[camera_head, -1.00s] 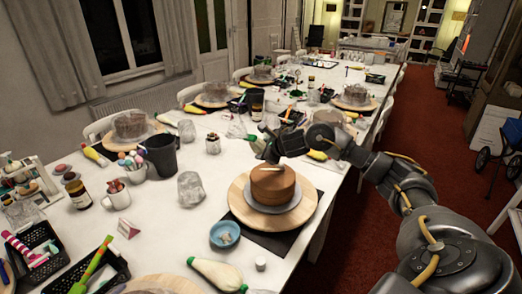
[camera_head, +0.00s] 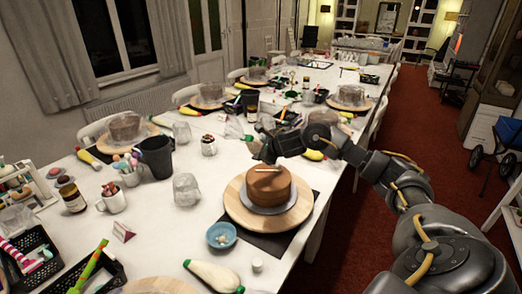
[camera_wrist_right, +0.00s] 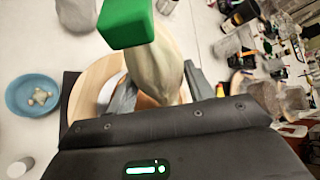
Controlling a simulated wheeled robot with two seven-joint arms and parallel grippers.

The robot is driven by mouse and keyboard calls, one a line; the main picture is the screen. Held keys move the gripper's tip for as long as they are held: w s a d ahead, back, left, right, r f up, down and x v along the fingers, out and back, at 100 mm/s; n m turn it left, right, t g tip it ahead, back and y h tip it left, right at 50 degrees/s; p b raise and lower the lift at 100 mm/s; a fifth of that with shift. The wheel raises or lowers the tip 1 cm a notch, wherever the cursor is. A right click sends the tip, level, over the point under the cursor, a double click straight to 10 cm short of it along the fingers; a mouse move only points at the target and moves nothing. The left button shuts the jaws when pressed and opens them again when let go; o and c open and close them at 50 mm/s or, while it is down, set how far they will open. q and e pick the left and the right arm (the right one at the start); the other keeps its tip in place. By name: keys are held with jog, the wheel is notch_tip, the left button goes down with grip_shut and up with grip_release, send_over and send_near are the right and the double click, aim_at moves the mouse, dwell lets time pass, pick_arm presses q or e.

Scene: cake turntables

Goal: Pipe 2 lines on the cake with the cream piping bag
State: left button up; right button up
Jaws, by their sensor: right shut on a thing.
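The brown round cake (camera_head: 271,188) stands on a grey plate on a round wooden turntable (camera_head: 237,207). A pale line of cream (camera_head: 265,169) lies across its top. My right gripper (camera_head: 264,151) is just above the far side of the cake, shut on the cream piping bag. In the right wrist view, the bag (camera_wrist_right: 152,65) is cream-coloured with a green end (camera_wrist_right: 125,22), and sits between the fingers. Its tip is hidden there, and the gripper and bag cover most of the cake. My left gripper is not in view.
A blue bowl (camera_head: 222,236) and a small white pot (camera_head: 257,265) stand near the turntable. Another piping bag (camera_head: 213,275) lies at the front. A glass jar (camera_head: 187,190) and a dark cup (camera_head: 156,158) stand to the left. More cake stations line the long table behind.

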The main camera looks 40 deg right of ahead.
aim_at(259, 141)
jog(key=shift+r+p, duration=1.15)
jog(key=shift+r, duration=0.8)
jog(key=shift+a+f, duration=0.15)
jog(key=shift+a, duration=0.1)
jog(key=w+a+n+y+b, duration=0.1)
jog(key=w+a, duration=0.2)
jog(key=a, duration=1)
jog(key=shift+m+h, duration=0.4)
jog(key=shift+h, duration=0.1)
jog(key=f+b, duration=0.1)
jog(key=d+f+b, duration=0.1)
jog(key=b, duration=0.1)
jog(key=s+f+b, duration=0.1)
jog(key=shift+d+f, duration=0.3)
jog(key=shift+f, duration=0.1)
jog(key=shift+o, duration=0.3)
jog(key=shift+s, duration=0.1)
jog(key=c, duration=0.4)
